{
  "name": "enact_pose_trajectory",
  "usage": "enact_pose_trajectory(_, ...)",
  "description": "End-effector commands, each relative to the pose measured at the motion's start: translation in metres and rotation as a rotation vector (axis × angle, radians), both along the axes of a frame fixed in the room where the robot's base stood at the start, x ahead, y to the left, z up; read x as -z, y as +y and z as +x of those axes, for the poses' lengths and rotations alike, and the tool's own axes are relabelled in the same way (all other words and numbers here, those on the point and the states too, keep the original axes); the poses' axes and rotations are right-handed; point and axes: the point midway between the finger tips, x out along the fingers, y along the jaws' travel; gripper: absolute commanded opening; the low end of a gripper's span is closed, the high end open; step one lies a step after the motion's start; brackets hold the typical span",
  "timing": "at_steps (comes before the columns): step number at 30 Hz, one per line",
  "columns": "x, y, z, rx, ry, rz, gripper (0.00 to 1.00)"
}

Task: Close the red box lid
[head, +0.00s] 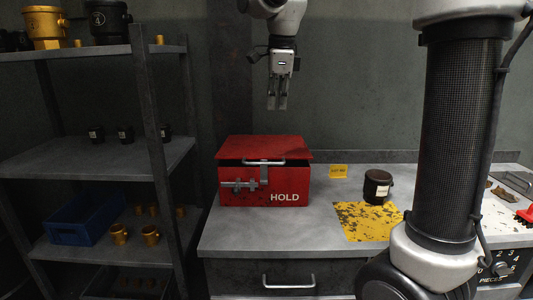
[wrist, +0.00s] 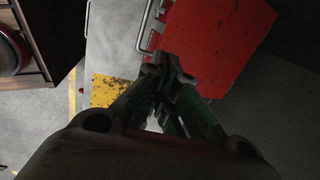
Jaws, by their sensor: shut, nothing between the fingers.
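The red box (head: 240,192), marked HOLD, stands on the grey bench. Its red lid (head: 262,146) lies over the top, with a dark gap between the lid's front edge and the body, so the lid looks slightly raised. A metal handle (head: 263,162) is on the lid's front edge, and a latch (head: 240,184) is on the box front. My gripper (head: 278,106) hangs above and behind the lid, pointing down, shut and empty, apart from the box. In the wrist view, the red lid (wrist: 212,40) shows beyond the shut fingertips (wrist: 165,72).
A yellow worn patch (head: 368,222) and a dark labelled canister (head: 377,186) are right of the box, with a yellow tag (head: 338,171) behind. A shelf rack (head: 80,160) with cups and a blue bin (head: 82,220) stands at left.

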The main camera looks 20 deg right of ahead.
Motion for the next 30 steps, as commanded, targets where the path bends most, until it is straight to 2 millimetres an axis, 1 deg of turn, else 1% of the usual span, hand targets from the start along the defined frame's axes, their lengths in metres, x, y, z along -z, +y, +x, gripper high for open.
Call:
enact_pose_trajectory(1, 0.003, -0.001, -0.012, 0.02, 0.05, -0.002, 0.0)
enact_pose_trajectory(2, 0.004, -0.003, -0.018, 0.029, 0.075, -0.006, 0.0)
enact_pose_trajectory(3, 0.005, -0.004, -0.023, 0.04, 0.099, -0.012, 0.0)
enact_pose_trajectory(5, 0.007, -0.006, -0.028, 0.055, 0.12, -0.017, 0.0)
enact_pose_trajectory(8, 0.016, -0.007, -0.027, 0.064, 0.121, -0.017, 0.0)
enact_pose_trajectory(11, 0.031, -0.007, -0.026, 0.063, 0.121, -0.018, 0.0)
enact_pose_trajectory(18, 0.083, -0.009, -0.021, 0.062, 0.119, -0.019, 0.0)
enact_pose_trajectory(24, 0.12, -0.01, -0.018, 0.062, 0.118, -0.019, 0.0)
enact_pose_trajectory(27, 0.133, -0.01, -0.017, 0.062, 0.117, -0.019, 0.0)
enact_pose_trajectory(30, 0.14, -0.011, -0.016, 0.062, 0.116, -0.018, 0.0)
